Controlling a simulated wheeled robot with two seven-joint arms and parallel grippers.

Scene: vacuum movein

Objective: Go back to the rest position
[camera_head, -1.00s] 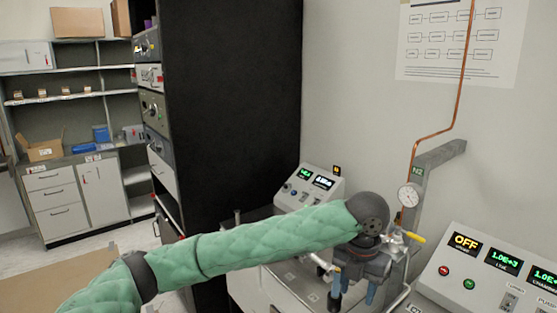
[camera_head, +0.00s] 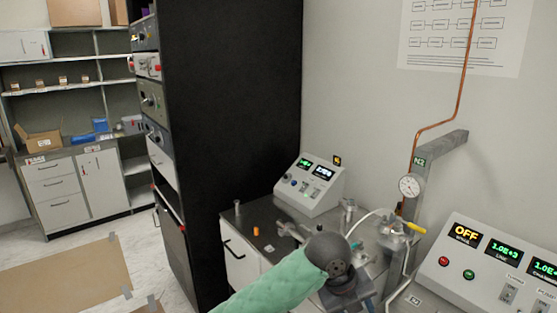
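My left arm, in a green padded sleeve, comes up from the bottom edge of the head view. I see nothing held in the visible part. My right gripper is not in view.
A small console (camera_head: 310,185) and an orange piece (camera_head: 256,231) are on the bench. A gauge (camera_head: 410,186) and yellow-handled valve (camera_head: 415,228) stand right. A console reading OFF (camera_head: 490,258) is at the right edge. A tall black rack (camera_head: 225,140) stands left; floor beyond it is open.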

